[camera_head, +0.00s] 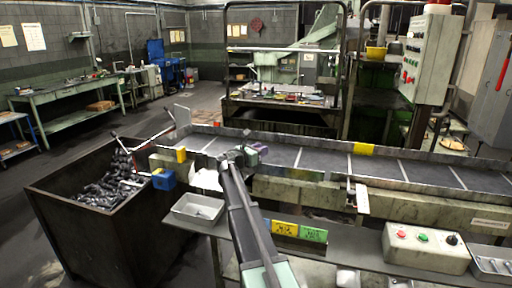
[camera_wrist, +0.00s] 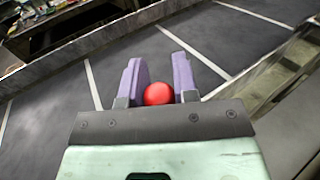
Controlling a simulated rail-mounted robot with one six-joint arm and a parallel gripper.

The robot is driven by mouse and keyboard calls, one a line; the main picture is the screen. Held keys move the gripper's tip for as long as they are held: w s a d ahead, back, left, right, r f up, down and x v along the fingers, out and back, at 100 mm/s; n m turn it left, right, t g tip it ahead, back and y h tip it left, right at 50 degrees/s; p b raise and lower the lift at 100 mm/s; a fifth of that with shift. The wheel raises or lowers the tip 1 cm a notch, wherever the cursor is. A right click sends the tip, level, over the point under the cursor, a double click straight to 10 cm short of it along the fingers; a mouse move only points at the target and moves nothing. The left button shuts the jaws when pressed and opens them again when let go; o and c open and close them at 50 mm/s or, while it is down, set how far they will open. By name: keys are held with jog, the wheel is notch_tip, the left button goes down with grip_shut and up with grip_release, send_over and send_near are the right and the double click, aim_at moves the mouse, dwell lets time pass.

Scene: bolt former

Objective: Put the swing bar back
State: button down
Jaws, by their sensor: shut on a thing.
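In the wrist view, my gripper (camera_wrist: 157,75) has its two purple fingers on either side of a red ball-shaped knob (camera_wrist: 158,94) and is shut on it. Any bar that the knob belongs to is hidden behind the gripper, so I cannot make out the swing bar's shape or angle. In the head view, my gripper (camera_head: 257,149) is over the left part of the conveyor belt (camera_head: 320,160), near its far side rail. The knob is hidden there.
A dark bin (camera_head: 90,235) of metal parts stands at the conveyor's left end. A grey tray (camera_head: 198,208), a button box (camera_head: 427,248) and yellow and green labels (camera_head: 299,231) are on the near ledge. The belt to the right is clear.

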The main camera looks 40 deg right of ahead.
jog(key=shift+s+a+f, duration=0.15)
jog(key=shift+s+a, duration=0.15)
jog(key=shift+s, duration=0.15)
jog(key=shift+a, duration=0.1)
jog(key=c, duration=1.2)
grip_release()
jog(key=shift+s, duration=0.15)
jog(key=o, duration=0.3)
jog(key=shift+s, duration=0.1)
jog(key=a, duration=0.7)
jog(key=s+a, duration=0.1)
jog(key=a, duration=0.2)
jog(key=shift+a, duration=0.3)
